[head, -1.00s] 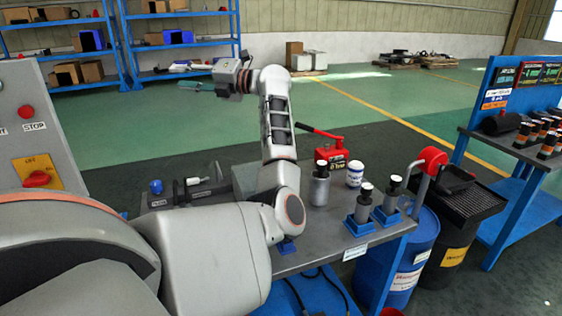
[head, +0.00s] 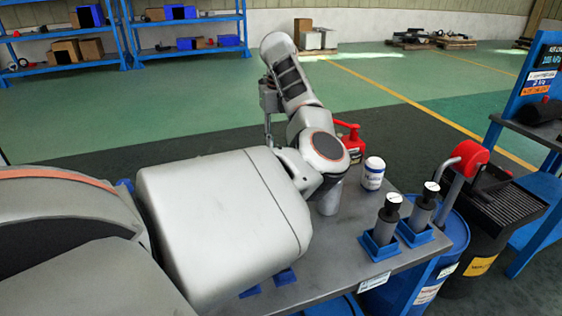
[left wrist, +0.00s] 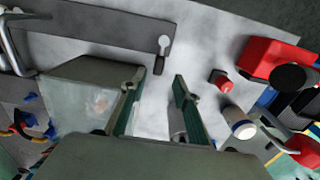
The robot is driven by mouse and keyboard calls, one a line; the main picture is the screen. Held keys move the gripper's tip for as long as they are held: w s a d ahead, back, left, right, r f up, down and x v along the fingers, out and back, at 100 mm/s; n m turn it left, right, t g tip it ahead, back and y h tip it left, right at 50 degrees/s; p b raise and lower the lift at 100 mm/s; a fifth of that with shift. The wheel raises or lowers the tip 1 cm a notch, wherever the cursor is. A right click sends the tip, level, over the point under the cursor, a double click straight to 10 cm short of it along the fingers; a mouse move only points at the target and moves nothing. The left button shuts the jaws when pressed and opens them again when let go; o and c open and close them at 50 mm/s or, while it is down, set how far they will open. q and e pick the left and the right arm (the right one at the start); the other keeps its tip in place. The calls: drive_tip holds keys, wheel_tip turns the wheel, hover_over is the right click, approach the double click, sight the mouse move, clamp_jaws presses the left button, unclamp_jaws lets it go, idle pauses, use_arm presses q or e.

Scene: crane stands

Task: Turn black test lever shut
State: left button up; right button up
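A small dark lever-like part with a grey round end (left wrist: 164,43) lies on the pale plate in the left wrist view, just beyond my fingertips. I cannot tell for certain that it is the black test lever. My left gripper (left wrist: 155,84) is open, its two fingers apart and pointing at the plate, with nothing between the tips. In the head view, my left arm hides most of the gripper and the bench's left part, and no black lever can be made out. My right gripper is in neither view.
The grey workbench (head: 345,262) carries a red hand pump (head: 352,141), a white jar (head: 373,174) and two black-topped cylinders in blue holders (head: 381,246). Open floor lies behind.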

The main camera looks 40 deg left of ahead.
use_arm(q)
wheel_tip(320, 180, down, 6)
drive_tip(key=shift+s+r+b, duration=0.1)
drive_tip(key=shift+r+b, duration=0.05)
drive_tip(key=shift+b, duration=0.6)
drive_tip(key=shift+f, duration=0.6)
clamp_jaws()
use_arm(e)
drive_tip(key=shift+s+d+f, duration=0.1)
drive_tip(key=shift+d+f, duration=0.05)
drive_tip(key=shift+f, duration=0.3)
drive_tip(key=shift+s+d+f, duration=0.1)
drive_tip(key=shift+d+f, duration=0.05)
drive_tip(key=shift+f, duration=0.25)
